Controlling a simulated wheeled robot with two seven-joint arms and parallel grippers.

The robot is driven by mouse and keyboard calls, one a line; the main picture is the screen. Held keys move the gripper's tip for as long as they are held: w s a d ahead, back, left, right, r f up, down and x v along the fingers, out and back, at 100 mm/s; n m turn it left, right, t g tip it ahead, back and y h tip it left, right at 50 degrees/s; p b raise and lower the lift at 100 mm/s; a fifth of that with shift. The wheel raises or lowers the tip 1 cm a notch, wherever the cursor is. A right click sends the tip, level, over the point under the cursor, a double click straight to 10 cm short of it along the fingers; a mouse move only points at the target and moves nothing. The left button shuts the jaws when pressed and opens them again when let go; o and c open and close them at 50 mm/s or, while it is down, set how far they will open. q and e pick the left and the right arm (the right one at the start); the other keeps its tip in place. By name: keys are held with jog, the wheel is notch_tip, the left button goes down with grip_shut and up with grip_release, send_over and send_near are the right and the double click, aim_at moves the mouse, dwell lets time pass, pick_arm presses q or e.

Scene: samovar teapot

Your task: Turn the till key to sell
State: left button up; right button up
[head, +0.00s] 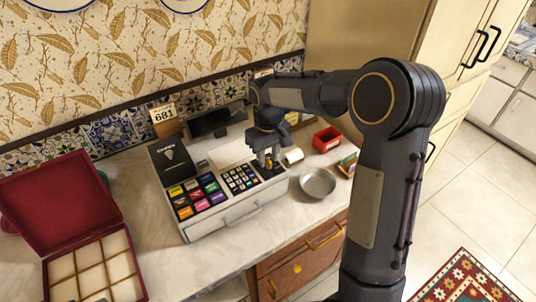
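The till (238,212) is a white cash register with coloured keys and a number keypad (240,178). It stands on the marble counter in the head view. My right gripper (268,162) points down over the till's right end, beside the keypad. A small yellow piece shows at its fingertips. I cannot tell whether this is the till key, or whether the fingers are closed on it. The gripper hides that part of the till. My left gripper is not in view.
A round metal bowl (318,183), a red box (327,139) and a paper roll (292,156) stand close right of the till. A dark screen (216,122) and number sign (164,118) stand behind. An open red compartment box (63,204) lies left, with bare counter (150,245) between.

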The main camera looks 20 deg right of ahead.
grip_shut()
jog(key=shift+m, duration=0.4)
jog(key=m, duration=0.3)
jog(key=shift+m, duration=2.5)
grip_release()
